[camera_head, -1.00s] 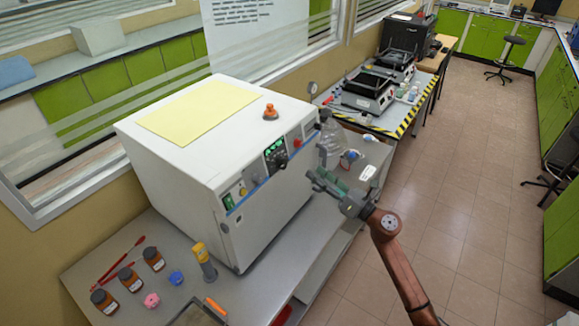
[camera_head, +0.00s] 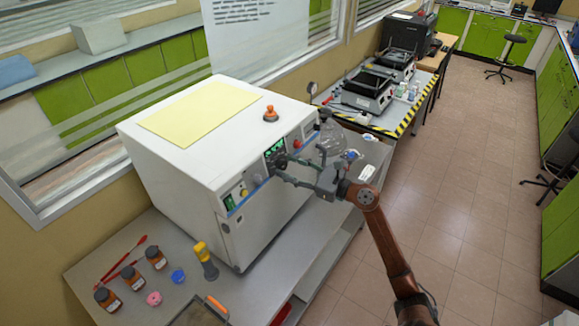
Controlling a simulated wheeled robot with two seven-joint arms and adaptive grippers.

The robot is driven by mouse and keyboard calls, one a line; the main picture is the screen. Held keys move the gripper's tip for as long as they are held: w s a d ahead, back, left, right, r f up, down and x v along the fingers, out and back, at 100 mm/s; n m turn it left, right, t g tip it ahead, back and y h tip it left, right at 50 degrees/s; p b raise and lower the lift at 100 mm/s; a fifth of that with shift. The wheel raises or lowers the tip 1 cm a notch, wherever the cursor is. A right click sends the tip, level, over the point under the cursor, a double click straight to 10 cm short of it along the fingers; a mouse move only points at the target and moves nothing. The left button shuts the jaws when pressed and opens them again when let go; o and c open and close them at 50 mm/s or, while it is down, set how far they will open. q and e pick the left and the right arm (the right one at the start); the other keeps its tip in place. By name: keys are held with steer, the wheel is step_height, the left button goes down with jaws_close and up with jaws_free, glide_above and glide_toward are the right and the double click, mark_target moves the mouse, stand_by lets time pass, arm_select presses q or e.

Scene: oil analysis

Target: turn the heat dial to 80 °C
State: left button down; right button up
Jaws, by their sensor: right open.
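The white oven-like machine (camera_head: 275,221) stands on the grey bench with a control panel on its upper front edge. A small green-lit display (camera_head: 275,149) shows on the panel. The dark round dial (camera_head: 279,160) sits just below the display, partly covered by my fingers. My right gripper (camera_head: 281,170) is open, with its fingertips at the panel close to the dial. I cannot tell whether the fingers touch the dial, and its pointer and scale are too small to read. My left gripper is not in view.
A clear glass flask (camera_head: 331,138) stands just right of the panel, close to my right gripper. An orange knob (camera_head: 270,113) is on the machine's top. Brown bottles (camera_head: 134,278) and a yellow-topped device (camera_head: 205,260) stand on the bench at left.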

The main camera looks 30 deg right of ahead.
steer(key=shift+c, duration=0.3)
steer(key=c, duration=1.1)
steer(key=m+p, duration=0.2)
steer(key=shift+r+m+t+h+p, duration=0.1)
steer(key=shift+m+t+h+p, duration=0.2)
steer(key=shift+m+h, duration=0.1)
steer(key=m+h+p, duration=0.1)
steer(key=m+p, duration=0.3)
steer(key=p, duration=0.1)
steer(key=m+h+p, duration=0.1)
steer(key=m+p, duration=0.4)
steer(key=p, duration=0.1)
steer(key=m+h+p, duration=0.1)
steer(key=m+p, duration=0.4)
steer(key=shift+a+r+t+h+p, duration=0.2)
steer(key=shift+t+h+p, duration=0.1)
steer(key=shift+p, duration=0.1)
steer(key=shift+d+f+m+p, duration=0.1)
steer(key=shift+m+p, duration=0.55)
steer(key=shift+m, duration=0.05)
steer(key=shift+f+m+h+p, duration=0.1)
steer(key=shift+m+h+p, duration=0.4)
steer(key=shift+m, duration=0.7)
